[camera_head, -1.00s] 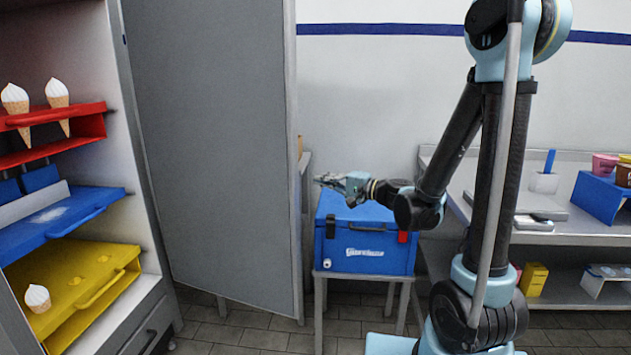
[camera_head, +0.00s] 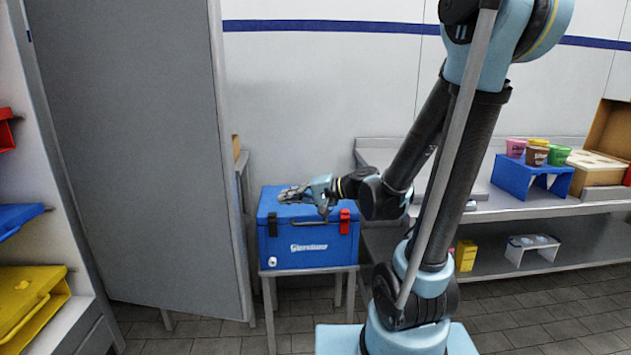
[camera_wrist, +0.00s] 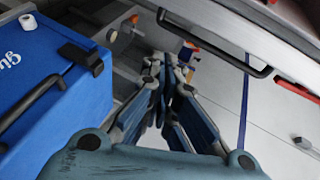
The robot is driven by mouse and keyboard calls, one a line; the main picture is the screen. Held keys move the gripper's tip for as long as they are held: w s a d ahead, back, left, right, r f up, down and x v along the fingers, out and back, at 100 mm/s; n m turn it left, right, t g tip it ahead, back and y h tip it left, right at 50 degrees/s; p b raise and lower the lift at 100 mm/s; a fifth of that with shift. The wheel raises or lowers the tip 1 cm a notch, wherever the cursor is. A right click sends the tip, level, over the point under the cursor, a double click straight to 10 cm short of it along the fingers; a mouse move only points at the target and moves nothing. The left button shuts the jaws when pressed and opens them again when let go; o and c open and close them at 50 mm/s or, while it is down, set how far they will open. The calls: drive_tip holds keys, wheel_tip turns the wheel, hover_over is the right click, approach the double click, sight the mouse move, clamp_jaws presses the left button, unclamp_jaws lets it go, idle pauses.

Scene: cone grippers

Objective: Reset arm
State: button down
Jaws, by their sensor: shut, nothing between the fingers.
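My gripper (camera_head: 293,194) is shut and empty. In the head view it shows in front of the top of a blue cooler box (camera_head: 285,244), pointing left. My arm bends down to it from the upper right. In the wrist view my gripper (camera_wrist: 168,68) has its fingers together in the middle, with the blue cooler box (camera_wrist: 50,100) to their left. Whether the fingers touch anything is not clear, but nothing shows between them.
A grey open door (camera_head: 130,150) stands left of the cooler, beside a cabinet with a yellow tray (camera_head: 25,300). The cooler sits on a small stand (camera_head: 352,290). At right, a metal counter (camera_head: 500,208) holds a blue rack (camera_head: 528,178) with colored cups. Tiled floor is clear at lower right.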

drive_tip(key=s+d+f+h, duration=0.3)
drive_tip(key=s+d+h, duration=0.1)
drive_tip(key=d, duration=0.5)
drive_tip(key=s+d+f+n+g+h, duration=0.1)
drive_tip(key=s+d+f+h, duration=0.3)
drive_tip(key=d, duration=0.6)
drive_tip(key=s+d+f+g+h, duration=0.1)
drive_tip(key=s+d+f+h, duration=0.3)
drive_tip(key=d, duration=0.5)
drive_tip(key=s+h, duration=0.2)
drive_tip(key=s, duration=0.1)
drive_tip(key=shift+s+d+f+n, duration=0.15)
drive_tip(key=shift+s+d+n, duration=0.05)
drive_tip(key=shift+n, duration=0.2)
